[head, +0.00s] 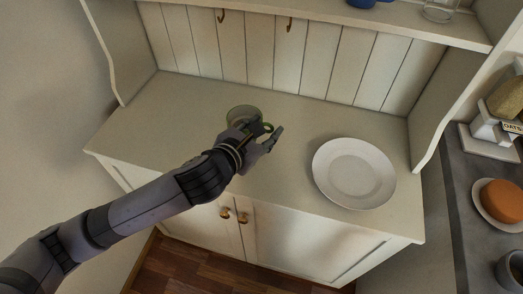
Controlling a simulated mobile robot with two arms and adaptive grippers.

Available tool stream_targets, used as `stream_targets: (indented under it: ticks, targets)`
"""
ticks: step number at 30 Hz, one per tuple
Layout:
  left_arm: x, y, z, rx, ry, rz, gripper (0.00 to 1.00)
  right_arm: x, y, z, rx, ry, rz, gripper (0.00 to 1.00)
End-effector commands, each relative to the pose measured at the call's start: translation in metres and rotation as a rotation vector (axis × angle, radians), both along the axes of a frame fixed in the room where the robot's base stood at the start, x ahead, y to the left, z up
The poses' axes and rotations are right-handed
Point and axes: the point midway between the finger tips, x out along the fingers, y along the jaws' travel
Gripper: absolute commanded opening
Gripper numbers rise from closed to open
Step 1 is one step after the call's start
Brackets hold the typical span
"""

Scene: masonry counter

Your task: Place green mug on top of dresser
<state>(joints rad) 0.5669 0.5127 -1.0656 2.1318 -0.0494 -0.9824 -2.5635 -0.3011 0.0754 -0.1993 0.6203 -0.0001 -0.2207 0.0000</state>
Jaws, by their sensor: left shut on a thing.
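The green mug (241,113) is see-through with a greenish handle, and it is over the left-middle part of the dresser top. My left gripper (271,131) reaches in from the left and is shut on the mug at its handle side. The gripper hides the near side of the mug. I cannot tell whether the mug's base touches the surface. The cream dresser (185,95) has a wide, mostly bare top with a plank back panel behind it. My right gripper is not in view.
A white plate (354,172) lies on the dresser top to the right of the mug. A shelf (420,27) above holds a blue item (362,3) and a glass (438,11). A dark counter (465,185) at right holds kitchen items. The left part of the top is clear.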

Motion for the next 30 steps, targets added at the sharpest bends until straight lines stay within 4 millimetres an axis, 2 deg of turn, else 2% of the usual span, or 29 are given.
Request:
stream_targets:
  ticks: [1,3,10,16,20,28,29,30]
  targets:
    - [0.0,0.0,-0.013,-0.001,0.004,0.002,0.0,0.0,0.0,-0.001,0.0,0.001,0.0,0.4]
    - [0.0,0.0,-0.025,-0.001,0.0,0.0,0.0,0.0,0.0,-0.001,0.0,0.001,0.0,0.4]
    - [0.0,0.0,-0.045,-0.002,-0.001,0.0,0.0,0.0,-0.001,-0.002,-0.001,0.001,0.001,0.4]
    - [0.0,0.0,-0.076,-0.001,0.0,0.001,0.0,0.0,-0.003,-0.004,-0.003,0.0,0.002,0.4]
    - [0.0,0.0,-0.082,-0.001,-0.004,0.0,0.0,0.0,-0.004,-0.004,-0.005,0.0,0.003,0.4]
    - [0.001,0.0,-0.083,-0.001,-0.004,0.0,0.0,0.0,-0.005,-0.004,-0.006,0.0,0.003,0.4]
    - [0.0,0.0,-0.084,-0.001,-0.002,0.0,0.43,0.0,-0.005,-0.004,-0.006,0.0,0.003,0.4]
    - [0.0,0.0,-0.084,-0.001,-0.002,0.0,0.46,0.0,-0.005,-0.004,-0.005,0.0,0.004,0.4]
